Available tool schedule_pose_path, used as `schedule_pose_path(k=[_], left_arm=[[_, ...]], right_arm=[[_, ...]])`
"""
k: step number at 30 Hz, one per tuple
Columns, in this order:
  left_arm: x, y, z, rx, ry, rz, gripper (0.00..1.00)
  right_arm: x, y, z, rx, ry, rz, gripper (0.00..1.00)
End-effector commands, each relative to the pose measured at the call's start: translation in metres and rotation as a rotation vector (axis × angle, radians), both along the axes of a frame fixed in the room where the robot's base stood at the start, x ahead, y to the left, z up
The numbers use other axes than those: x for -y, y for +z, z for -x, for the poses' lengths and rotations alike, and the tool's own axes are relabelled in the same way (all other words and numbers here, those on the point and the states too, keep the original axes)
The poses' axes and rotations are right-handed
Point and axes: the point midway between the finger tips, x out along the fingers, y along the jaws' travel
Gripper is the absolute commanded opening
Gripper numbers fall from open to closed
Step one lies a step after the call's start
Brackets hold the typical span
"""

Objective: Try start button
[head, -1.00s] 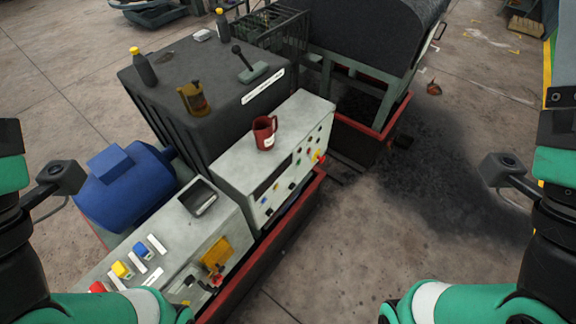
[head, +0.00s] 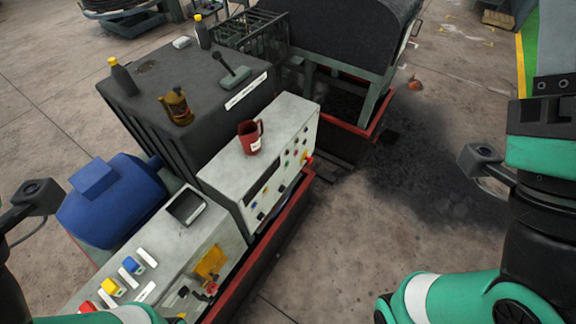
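A grey control box (head: 262,165) stands at the middle of the head view, with several small coloured buttons and knobs (head: 287,160) on its front panel. A red knob (head: 309,160) sits at the panel's right end. Which of these is the start button I cannot tell. A lower grey panel (head: 170,255) at the lower left carries red, yellow and blue buttons (head: 112,287) beside white labels. Neither gripper's fingertips show. Only parts of my two arms appear at the left and right edges, apart from the panels' buttons.
A red mug (head: 250,137) stands on top of the control box. A black cabinet (head: 150,125) behind it carries bottles, an amber oil can (head: 176,106) and a lever (head: 232,75). A blue motor (head: 115,200) is at left. Open floor (head: 350,250) lies to the right.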

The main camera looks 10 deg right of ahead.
Motion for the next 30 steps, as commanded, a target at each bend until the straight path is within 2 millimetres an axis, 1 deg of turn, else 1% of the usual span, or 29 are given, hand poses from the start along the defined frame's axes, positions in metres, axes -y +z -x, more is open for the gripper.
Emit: schedule_pose_path(k=[1, 7, 8, 30], left_arm=[[0.0000, 0.0000, 0.0000, 0.000, 0.000, 0.000, 0.00], [0.0000, 0.0000, 0.0000, 0.000, 0.000, 0.000, 0.00], [0.0000, 0.0000, 0.0000, 0.000, 0.000, 0.000, 0.00], [0.0000, 0.0000, 0.0000, 0.000, 0.000, 0.000, 0.00]], right_arm=[[0.0000, 0.0000, 0.0000, 0.000, 0.000, 0.000, 0.38], [0.0000, 0.0000, 0.0000, 0.000, 0.000, 0.000, 0.02], [0.0000, 0.0000, 0.0000, 0.000, 0.000, 0.000, 0.00], [0.0000, 0.0000, 0.0000, 0.000, 0.000, 0.000, 0.00]])
